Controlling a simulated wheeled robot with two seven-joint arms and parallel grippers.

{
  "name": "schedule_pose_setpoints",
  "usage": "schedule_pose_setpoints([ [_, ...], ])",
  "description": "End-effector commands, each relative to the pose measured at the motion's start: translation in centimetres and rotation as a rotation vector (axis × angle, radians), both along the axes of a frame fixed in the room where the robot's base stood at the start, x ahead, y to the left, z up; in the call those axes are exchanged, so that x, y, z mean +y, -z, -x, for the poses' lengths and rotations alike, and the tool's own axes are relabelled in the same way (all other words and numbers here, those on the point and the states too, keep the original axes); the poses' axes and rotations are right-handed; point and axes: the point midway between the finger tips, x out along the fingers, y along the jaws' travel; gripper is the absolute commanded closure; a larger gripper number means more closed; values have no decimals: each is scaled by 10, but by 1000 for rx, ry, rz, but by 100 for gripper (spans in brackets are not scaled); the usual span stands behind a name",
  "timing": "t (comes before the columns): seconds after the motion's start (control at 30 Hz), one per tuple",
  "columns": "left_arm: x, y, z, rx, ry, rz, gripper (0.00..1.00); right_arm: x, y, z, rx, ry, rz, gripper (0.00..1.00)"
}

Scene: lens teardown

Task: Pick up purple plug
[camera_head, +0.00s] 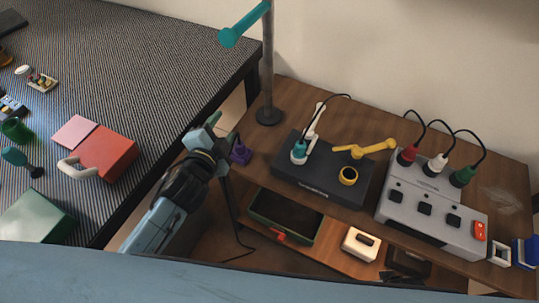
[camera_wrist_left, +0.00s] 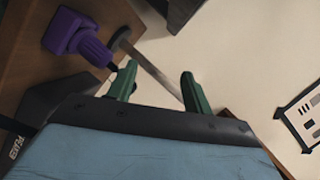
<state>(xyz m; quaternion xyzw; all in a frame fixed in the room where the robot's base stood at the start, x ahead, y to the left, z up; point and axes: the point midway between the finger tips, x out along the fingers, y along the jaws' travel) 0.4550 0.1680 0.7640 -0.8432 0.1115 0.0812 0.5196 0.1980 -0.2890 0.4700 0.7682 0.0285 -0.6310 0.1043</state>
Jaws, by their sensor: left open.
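The purple plug (camera_head: 240,153) stands at the left edge of the wooden table, close to the dark power strip. It also shows in the left wrist view (camera_wrist_left: 82,38) at the upper left, outside the jaws and beyond the left fingertip. My left gripper (camera_head: 216,142) is just left of the plug in the head view, with its green fingers (camera_wrist_left: 158,82) spread apart and nothing between them. Part of the plug's base is close to the gripper in the head view. My right gripper is not in view.
A lamp stand (camera_head: 268,115) rises behind the plug. A dark power strip (camera_head: 318,188) with a teal plug (camera_head: 299,152) and yellow parts lies to the right. A grey socket box (camera_head: 425,222) holds red, white and green plugs. A striped desk (camera_head: 150,70) is at left.

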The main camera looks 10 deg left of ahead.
Motion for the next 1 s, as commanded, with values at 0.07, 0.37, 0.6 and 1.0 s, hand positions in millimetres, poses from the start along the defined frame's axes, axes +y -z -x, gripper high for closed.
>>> schedule_pose_setpoints([
  [0.07,-37,-64,-20,-261,162,-172,50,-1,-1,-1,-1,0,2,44],
  [0.37,-200,-198,49,-1350,783,-1044,50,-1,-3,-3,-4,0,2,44],
  [0.6,-228,-127,115,-2159,1305,-1802,50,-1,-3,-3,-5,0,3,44],
  [1.0,-70,-60,41,1047,-1094,1006,50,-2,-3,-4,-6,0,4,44],
])
